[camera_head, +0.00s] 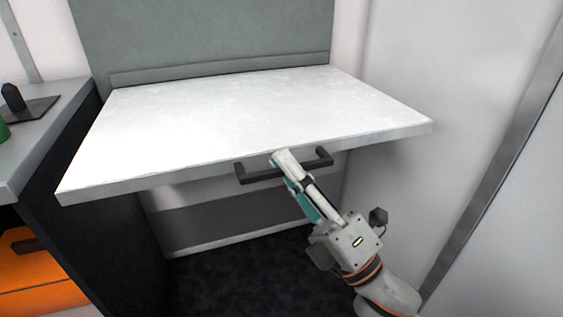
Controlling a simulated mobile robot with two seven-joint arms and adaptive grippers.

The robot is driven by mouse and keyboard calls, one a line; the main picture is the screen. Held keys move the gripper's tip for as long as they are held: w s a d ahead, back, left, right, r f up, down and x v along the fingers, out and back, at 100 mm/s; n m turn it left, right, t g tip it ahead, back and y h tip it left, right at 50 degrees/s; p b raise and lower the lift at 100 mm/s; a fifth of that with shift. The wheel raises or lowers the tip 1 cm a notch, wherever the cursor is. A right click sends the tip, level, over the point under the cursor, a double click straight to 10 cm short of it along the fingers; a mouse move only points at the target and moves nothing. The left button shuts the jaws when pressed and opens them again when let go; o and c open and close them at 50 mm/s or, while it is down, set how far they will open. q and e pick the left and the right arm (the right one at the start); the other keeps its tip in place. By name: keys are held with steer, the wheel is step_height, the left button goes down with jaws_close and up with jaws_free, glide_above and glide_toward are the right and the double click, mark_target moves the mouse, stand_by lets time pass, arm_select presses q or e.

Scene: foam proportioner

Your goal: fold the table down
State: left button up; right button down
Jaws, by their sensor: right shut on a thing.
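The white fold-down table (240,115) stands out from the wall, its top close to level, with nothing on it. A black bar handle (256,174) is on its front edge. My right gripper (284,160) comes up from the lower right and is shut on the handle near its middle. The fingers hide part of the bar. My left gripper does not show.
A grey-green panel (200,35) is behind the table. A grey counter (40,140) with a dark object (14,97) on it stands at the left, above an orange case (35,275). A pale wall (460,90) closes the right side. Dark floor (230,285) lies open below the table.

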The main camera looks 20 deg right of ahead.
steer(key=shift+s+r+y, duration=0.2)
steer(key=shift+r+y, duration=0.05)
steer(key=shift+y, duration=0.05)
steer(key=c, duration=2.2)
jaws_free()
steer(key=shift+s, duration=0.1)
steer(key=shift+o, duration=0.2)
steer(key=shift+f, duration=0.1)
steer(key=shift+d+f, duration=0.1)
steer(key=shift+f, duration=0.15)
steer(key=v, duration=1.1)
steer(key=shift+s, duration=0.3)
